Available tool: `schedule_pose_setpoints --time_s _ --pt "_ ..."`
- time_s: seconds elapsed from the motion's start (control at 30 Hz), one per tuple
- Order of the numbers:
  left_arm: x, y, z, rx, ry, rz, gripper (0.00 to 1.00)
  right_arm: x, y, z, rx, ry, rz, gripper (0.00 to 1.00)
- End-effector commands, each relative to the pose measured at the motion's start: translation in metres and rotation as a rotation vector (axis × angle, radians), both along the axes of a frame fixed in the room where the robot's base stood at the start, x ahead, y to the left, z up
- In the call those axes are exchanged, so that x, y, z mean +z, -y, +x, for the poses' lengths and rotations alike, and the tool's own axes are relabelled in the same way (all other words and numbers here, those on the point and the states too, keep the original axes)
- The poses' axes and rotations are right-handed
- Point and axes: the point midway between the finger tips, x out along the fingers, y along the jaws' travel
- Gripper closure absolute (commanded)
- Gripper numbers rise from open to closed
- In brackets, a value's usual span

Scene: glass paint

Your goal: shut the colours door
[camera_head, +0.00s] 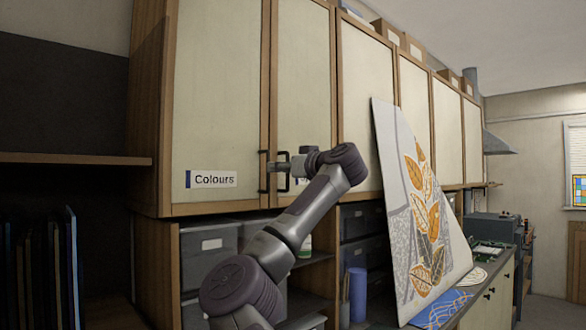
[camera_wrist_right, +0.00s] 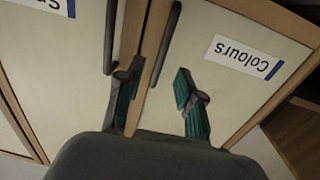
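The Colours door (camera_head: 220,95) is a pale panel with a wooden edge, at the left end of the wall cupboards. It looks flush with the cupboard front, with no clear gap. Its label (camera_head: 211,179) is low on the panel and also shows in the right wrist view (camera_wrist_right: 244,56). Its dark bar handle (camera_wrist_right: 166,42) is at the edge by the neighbouring door. My right gripper (camera_head: 274,166) is at the handles. In the wrist view its fingers (camera_wrist_right: 157,92) are apart, with the handle's end between them in the picture; contact cannot be told. My left gripper is out of view.
The neighbouring door (camera_head: 305,80) has its own handle (camera_wrist_right: 111,37), close to one finger. A tall panel with orange leaves (camera_head: 418,215) leans on the cupboards at the right. Grey bins (camera_head: 208,240) stand on shelves below. Dark shelving (camera_head: 75,159) is at the left.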

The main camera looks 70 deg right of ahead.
Motion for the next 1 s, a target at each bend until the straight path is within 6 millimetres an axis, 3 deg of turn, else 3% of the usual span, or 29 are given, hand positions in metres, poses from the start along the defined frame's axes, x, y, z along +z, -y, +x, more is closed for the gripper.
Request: schedule_pose_setpoints --time_s 0.1,0.3,1.0 --pt "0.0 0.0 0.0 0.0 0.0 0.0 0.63 0.0 -0.012 -0.021 -0.004 0.001 -0.001 0.63" --pt "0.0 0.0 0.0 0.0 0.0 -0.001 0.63 0.0 -0.024 -0.04 -0.001 0.001 0.001 0.63" --pt "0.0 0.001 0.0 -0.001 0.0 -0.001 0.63 0.0 -0.026 -0.044 0.0 0.001 0.001 0.63"
